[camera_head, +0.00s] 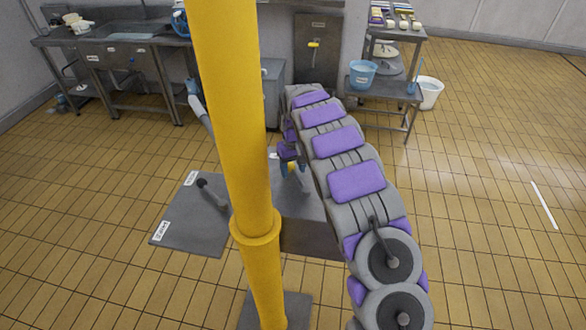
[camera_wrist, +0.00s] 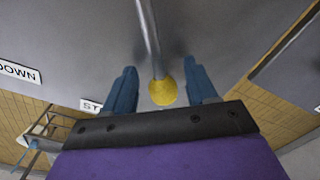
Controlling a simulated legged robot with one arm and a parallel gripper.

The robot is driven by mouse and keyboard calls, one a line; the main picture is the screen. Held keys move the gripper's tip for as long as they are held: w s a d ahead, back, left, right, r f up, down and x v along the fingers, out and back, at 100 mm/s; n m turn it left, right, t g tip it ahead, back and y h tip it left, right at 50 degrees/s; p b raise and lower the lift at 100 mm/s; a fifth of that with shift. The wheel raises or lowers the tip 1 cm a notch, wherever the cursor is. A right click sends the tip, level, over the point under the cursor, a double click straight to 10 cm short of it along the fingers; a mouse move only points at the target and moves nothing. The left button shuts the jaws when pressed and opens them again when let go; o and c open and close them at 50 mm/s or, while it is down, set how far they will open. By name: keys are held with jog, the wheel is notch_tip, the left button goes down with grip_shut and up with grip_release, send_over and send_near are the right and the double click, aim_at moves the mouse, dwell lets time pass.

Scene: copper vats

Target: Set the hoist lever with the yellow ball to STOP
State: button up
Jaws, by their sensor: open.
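The yellow ball (camera_wrist: 163,92) sits at the end of a thin metal rod (camera_wrist: 148,30) in the wrist view. My gripper (camera_wrist: 160,73) is open, with one blue finger on each side of the ball and a visible gap on both sides. A grey metal surface lies behind the rod. It bears a DOWN label (camera_wrist: 18,72) at the left and a label starting with "ST" (camera_wrist: 91,105), partly hidden by my gripper. In the head view my gripper (camera_head: 290,168) is small, beside the grey box (camera_head: 312,238); the lever's setting is unclear there.
A yellow pole (camera_head: 232,110) stands close in front and hides part of the scene. A grey panel (camera_head: 180,232) left of it carries a dark-knobbed lever (camera_head: 212,194) and two labels. A sink bench (camera_head: 125,45) and a shelf (camera_head: 385,97) stand behind.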

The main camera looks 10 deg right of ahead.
grip_shut()
dwell(0.6)
